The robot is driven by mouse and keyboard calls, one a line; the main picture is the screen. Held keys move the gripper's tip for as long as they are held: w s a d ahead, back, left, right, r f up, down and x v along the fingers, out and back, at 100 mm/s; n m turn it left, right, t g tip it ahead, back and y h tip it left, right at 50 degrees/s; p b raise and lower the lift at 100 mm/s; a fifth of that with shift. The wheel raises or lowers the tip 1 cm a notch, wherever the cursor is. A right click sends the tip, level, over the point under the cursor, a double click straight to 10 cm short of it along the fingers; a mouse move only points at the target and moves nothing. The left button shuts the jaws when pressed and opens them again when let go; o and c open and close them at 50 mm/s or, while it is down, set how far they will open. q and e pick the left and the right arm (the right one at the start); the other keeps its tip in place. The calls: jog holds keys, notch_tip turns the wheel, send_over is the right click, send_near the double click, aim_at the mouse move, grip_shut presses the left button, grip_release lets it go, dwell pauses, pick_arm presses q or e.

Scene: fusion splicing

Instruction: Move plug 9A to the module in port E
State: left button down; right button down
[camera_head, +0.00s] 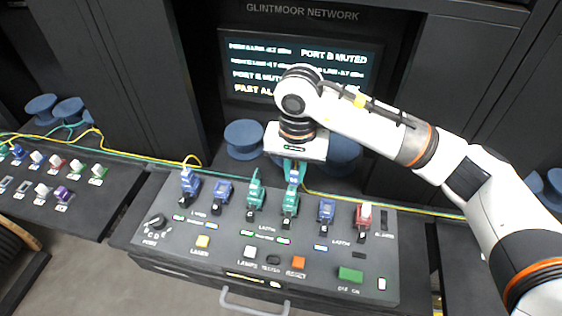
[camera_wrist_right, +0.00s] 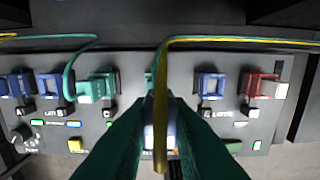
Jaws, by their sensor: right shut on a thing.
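My right gripper (camera_head: 292,172) is shut on a blue-and-white plug with a yellow cable, above the green module in port D (camera_head: 289,204). The plug (camera_wrist_right: 158,125) also shows between the teal fingers in the right wrist view, its cable rising and bending to the right. I cannot read its label, nor tell whether its tip touches the green module. The blue module in port E (camera_head: 327,210) is just right of the gripper; it also shows in the right wrist view (camera_wrist_right: 210,85) with no plug in it. My left gripper is out of view.
Left on the panel are blue modules (camera_head: 222,191) and a green module (camera_head: 255,196) with a teal-cabled plug. A red module (camera_head: 365,216) stands to the right of port E. Cables run along the panel's back edge. A screen (camera_head: 255,75) hangs behind.

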jog(key=d+f, duration=0.1)
jog(key=d, duration=0.1)
jog(key=s+d+f+b, duration=0.1)
jog(key=d+f, duration=0.1)
jog(key=d, duration=0.1)
jog(key=s+d+f+b, duration=0.1)
jog(key=d, duration=0.1)
jog(key=shift+d+f, duration=0.2)
jog(key=shift+d, duration=0.1)
jog(key=shift+f+b, duration=0.95)
jog(key=shift+b, duration=0.45)
jog(key=shift+s, duration=0.1)
jog(key=shift+b, duration=0.5)
jog(key=shift+b, duration=0.5)
dwell(0.7)
